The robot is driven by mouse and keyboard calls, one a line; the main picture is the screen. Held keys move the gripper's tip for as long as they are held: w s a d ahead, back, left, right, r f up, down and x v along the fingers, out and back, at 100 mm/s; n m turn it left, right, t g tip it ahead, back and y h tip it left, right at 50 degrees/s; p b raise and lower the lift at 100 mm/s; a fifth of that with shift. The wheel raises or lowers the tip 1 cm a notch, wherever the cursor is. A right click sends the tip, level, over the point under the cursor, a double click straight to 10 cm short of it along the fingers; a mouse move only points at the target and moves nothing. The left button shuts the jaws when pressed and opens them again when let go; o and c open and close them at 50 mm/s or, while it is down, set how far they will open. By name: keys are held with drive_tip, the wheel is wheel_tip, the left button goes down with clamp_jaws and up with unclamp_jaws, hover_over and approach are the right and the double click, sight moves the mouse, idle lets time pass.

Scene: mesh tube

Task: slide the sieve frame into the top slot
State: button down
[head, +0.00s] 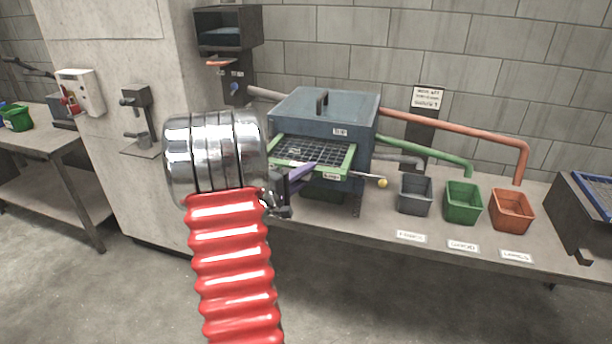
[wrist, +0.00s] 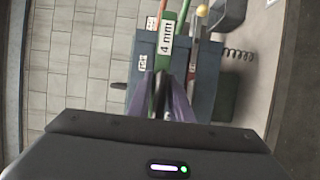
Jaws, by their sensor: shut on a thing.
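The sieve frame (head: 348,165) is a flat green tray with dark mesh and a white label on its front edge. In the head view it lies about level at the front of the blue-grey sieve box (head: 342,128). Its rear meets the box front, but I cannot tell how far it is inside a slot. My gripper (head: 313,167) has purple fingers and is shut on the front edge of the frame. In the wrist view the fingers (wrist: 167,82) pinch the green edge (wrist: 183,22) beside the "4 mm" label. The slot opening is hidden behind the frame.
A rod with a yellow knob (head: 382,183) sticks out at the box's right front. Grey (head: 415,195), green (head: 463,202) and orange (head: 511,211) bins stand to the right, below coloured pipes. A dark unit with a blue-rimmed tray (head: 598,197) stands at far right.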

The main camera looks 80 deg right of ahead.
drive_tip(key=shift+d+r, duration=0.15)
drive_tip(key=shift+d, duration=0.55)
drive_tip(key=c, duration=1.5)
unclamp_jaws()
drive_tip(key=shift+c, duration=0.2)
drive_tip(key=shift+f, duration=0.2)
drive_tip(key=shift+a, duration=0.1)
drive_tip(key=v, duration=1.3)
drive_tip(key=shift+a, duration=0.3)
drive_tip(key=shift+w, duration=0.1)
